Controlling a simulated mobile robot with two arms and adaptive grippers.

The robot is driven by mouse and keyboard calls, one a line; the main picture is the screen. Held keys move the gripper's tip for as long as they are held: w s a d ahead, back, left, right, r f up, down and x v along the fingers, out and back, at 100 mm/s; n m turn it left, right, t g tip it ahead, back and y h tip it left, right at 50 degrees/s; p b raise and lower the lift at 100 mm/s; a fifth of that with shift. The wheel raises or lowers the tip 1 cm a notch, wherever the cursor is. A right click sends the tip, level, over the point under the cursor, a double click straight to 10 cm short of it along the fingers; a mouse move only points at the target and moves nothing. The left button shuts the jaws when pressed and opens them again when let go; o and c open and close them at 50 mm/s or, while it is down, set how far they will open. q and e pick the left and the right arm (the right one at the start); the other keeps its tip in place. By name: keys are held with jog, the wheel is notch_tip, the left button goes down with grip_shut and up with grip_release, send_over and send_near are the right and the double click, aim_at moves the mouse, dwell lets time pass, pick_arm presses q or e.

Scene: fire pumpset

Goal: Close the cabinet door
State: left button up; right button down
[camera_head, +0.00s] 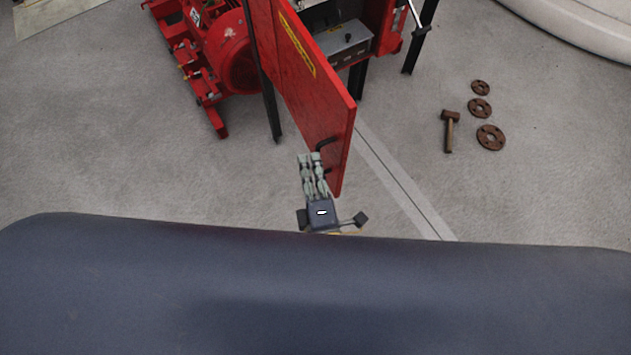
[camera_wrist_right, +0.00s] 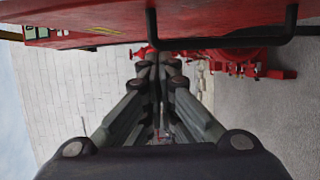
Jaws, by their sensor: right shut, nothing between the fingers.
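The red cabinet door (camera_head: 311,95) stands open, swung out toward me from the red cabinet (camera_head: 388,30), whose grey inside equipment shows. A black handle (camera_head: 326,144) sits near the door's free edge. My right gripper (camera_head: 311,157) is shut and empty, just left of the door's face beside the handle. In the right wrist view, the shut fingers (camera_wrist_right: 158,60) point ahead, with the door (camera_wrist_right: 110,22) and its black handle (camera_wrist_right: 222,42) across the top. I cannot tell whether the fingers touch the door or handle. My left gripper is not in view.
A red pump (camera_head: 228,55) on a red frame stands left of the door. A hammer (camera_head: 449,130) and several rusty flanges (camera_head: 490,137) lie on the floor to the right. A pale round structure (camera_head: 585,25) is at the upper right. The floor left of my gripper is clear.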

jog(key=shift+w+d+p, duration=0.15)
jog(key=shift+w+d, duration=0.15)
jog(key=shift+d, duration=0.3)
jog(key=shift+w+d+p, duration=0.1)
jog(key=shift+w+d, duration=0.2)
jog(key=shift+d, duration=0.3)
jog(key=shift+w+d+p, duration=0.15)
jog(key=shift+w+d, duration=0.15)
jog(key=shift+d, duration=0.3)
